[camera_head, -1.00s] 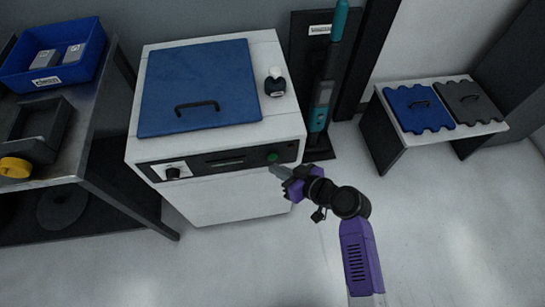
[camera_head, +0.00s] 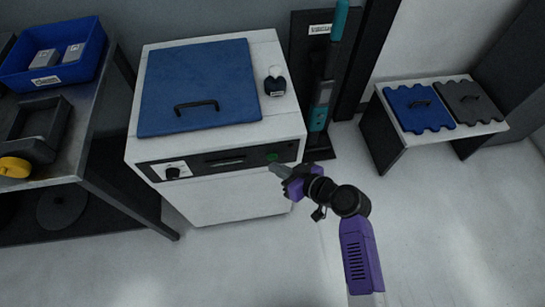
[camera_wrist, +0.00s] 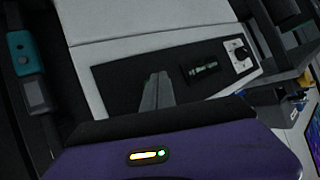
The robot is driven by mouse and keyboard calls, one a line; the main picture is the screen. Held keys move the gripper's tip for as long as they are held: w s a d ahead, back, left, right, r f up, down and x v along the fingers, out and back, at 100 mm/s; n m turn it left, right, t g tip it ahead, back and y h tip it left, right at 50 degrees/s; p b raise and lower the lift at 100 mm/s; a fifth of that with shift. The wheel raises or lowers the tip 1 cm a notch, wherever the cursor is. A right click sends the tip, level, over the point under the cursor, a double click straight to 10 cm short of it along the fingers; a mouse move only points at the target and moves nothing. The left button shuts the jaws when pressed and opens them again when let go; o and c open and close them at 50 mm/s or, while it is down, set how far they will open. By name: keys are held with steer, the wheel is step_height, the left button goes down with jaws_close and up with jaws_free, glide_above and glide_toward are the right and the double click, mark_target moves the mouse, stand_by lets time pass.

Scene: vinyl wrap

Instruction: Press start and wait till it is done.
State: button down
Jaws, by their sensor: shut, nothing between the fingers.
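The white machine (camera_head: 240,205) has a blue lid (camera_head: 200,88) with a black handle, and the lid is down. Its black front panel (camera_head: 196,168) carries a knob (camera_head: 172,173), a slot-like display (camera_head: 225,162) and a green button (camera_head: 272,157) at the right end. My gripper (camera_head: 274,168) is shut and empty, its tips just in front of and below the green button. In the wrist view the shut fingers (camera_wrist: 156,90) point at the panel and mostly hide the button; I cannot tell whether they touch it. The display (camera_wrist: 200,70) and knob (camera_wrist: 240,52) show beside them.
A dark bottle (camera_head: 275,84) stands on the machine's top, right of the lid. A metal table (camera_head: 84,150) with a blue bin (camera_head: 85,72) is at left. A low bench (camera_head: 385,135) with two lids is at right. The floor in front is clear.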

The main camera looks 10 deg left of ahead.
steer(key=shift+w, duration=0.3)
steer(key=shift+w+a+b, duration=0.2)
steer(key=shift+w+b, duration=0.2)
steer(key=shift+w, duration=0.05)
stand_by(0.8)
steer(key=shift+s, duration=0.1)
steer(key=shift+s+d, duration=0.25)
steer(key=shift+s, duration=0.5)
steer(key=shift+s+d+p, duration=0.2)
steer(key=shift+s+d, duration=0.05)
steer(key=shift+s, duration=0.55)
steer(key=shift+s+d+p, duration=0.2)
steer(key=shift+s+p, duration=0.05)
steer(key=shift+s, duration=0.55)
steer(key=shift+s+d+p, duration=0.2)
steer(key=shift+s+d, duration=0.05)
steer(key=shift+s, duration=0.55)
